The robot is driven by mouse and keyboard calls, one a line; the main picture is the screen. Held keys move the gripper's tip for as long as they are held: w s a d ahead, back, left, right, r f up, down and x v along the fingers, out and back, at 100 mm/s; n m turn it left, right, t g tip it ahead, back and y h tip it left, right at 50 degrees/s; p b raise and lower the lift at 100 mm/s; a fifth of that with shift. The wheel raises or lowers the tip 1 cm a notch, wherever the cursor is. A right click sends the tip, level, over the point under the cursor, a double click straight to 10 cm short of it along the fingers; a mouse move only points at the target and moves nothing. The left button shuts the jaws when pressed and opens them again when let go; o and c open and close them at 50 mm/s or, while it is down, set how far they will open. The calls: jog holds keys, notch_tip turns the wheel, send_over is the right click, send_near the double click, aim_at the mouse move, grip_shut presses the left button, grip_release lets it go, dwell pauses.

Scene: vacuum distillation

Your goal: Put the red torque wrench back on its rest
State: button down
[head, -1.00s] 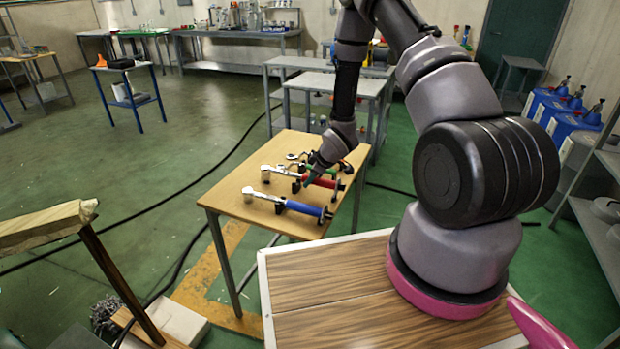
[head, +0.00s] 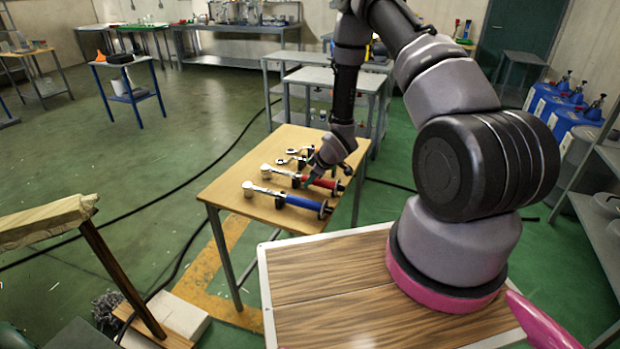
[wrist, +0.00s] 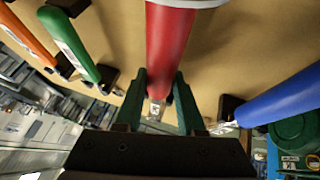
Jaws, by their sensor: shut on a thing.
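The red torque wrench (head: 325,183) lies level over the wooden table, its silver head pointing left. In the wrist view its red handle (wrist: 170,40) runs down between the two green fingers. My gripper (wrist: 160,100) is shut on the wrench near the lower, narrow end of the handle. In the head view my gripper (head: 309,181) is at the middle of the wrench. Dark rest blocks (wrist: 231,108) show beside the neighbouring wrenches. Whether the red wrench touches its own rest cannot be told, as my gripper covers that part.
A blue torque wrench (head: 303,202) lies on the near side of the table (head: 235,207). In the wrist view a green-handled tool (wrist: 70,40) and an orange-handled tool (wrist: 28,32) lie on the other side. The table's left part is bare.

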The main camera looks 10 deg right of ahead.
jog(key=shift+c, duration=2.2)
grip_release()
jog(key=shift+s, duration=0.1)
jog(key=s+d+r+m+h, duration=0.1)
jog(key=s+d+r+m, duration=0.2)
jog(key=r, duration=0.9)
jog(key=s+d+r+m+t+h, duration=0.1)
jog(key=s+d+r+m, duration=0.15)
jog(key=r, duration=0.95)
jog(key=s+d+r+m+h, duration=0.2)
jog(key=s+d+r, duration=0.15)
jog(key=r, duration=0.85)
jog(key=s+a+r+m+y, duration=0.1)
jog(key=s+r+m, duration=0.3)
jog(key=s+r, duration=0.4)
jog(key=s+a+r+m+y, duration=0.1)
jog(key=s+r+m, duration=0.3)
jog(key=s+r, duration=0.4)
jog(key=s+a, duration=0.1)
jog(key=s, duration=0.3)
jog(key=shift+s+a+y, duration=0.15)
jog(key=shift+s+y, duration=0.15)
jog(key=shift+s, duration=0.05)
